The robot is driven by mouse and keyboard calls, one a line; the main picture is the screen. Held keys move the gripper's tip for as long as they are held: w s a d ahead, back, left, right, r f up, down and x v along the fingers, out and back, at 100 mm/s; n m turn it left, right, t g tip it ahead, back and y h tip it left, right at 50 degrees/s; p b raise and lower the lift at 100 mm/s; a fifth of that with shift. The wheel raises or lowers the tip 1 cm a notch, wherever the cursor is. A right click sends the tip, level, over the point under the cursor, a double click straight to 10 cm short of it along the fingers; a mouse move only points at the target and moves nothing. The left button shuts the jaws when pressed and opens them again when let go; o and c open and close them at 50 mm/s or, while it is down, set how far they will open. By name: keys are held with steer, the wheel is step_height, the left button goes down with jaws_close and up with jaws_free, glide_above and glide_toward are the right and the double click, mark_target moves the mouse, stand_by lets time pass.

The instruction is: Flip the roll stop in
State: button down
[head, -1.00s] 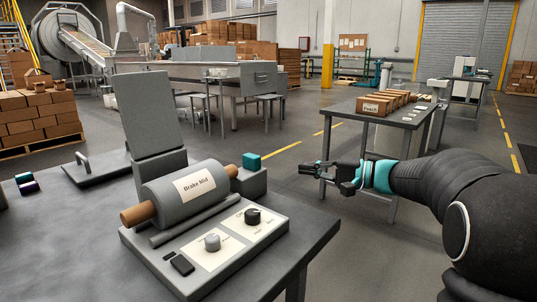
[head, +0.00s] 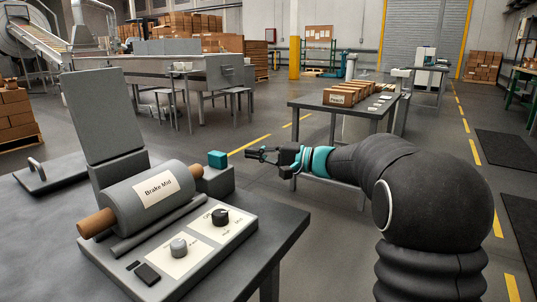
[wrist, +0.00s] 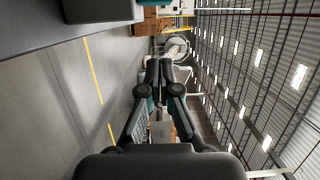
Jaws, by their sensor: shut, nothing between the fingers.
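A grey roller labelled "Brake Mid" (head: 158,191) with brown shaft ends lies across a grey machine on the table at the left. A small teal block (head: 217,158) sits on a grey box (head: 218,179) beside the roller's right end. No label shows which part is the roll stop; I cannot tell whether the teal block is it. My gripper (head: 252,153) is to the right of the teal block in the head view, apart from it. In the wrist view my gripper (wrist: 160,68) has its fingers together and empty.
The machine's panel has a dark knob (head: 220,217) and a grey knob (head: 179,247). An upright grey plate (head: 103,115) stands behind the roller. A second table (head: 340,108) with brown boxes stands behind my arm. Open floor lies between the tables.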

mark_target(218, 160)
steer(key=shift+s+a+p, duration=0.1)
steer(key=shift+s+a, duration=0.2)
steer(key=shift+a, duration=0.65)
steer(key=shift+s+a+p, duration=0.1)
steer(key=shift+s+a, duration=0.2)
steer(key=shift+a, duration=0.6)
steer(key=shift+s+a+p, duration=0.1)
steer(key=shift+s+a, duration=0.2)
steer(key=shift+a, duration=0.65)
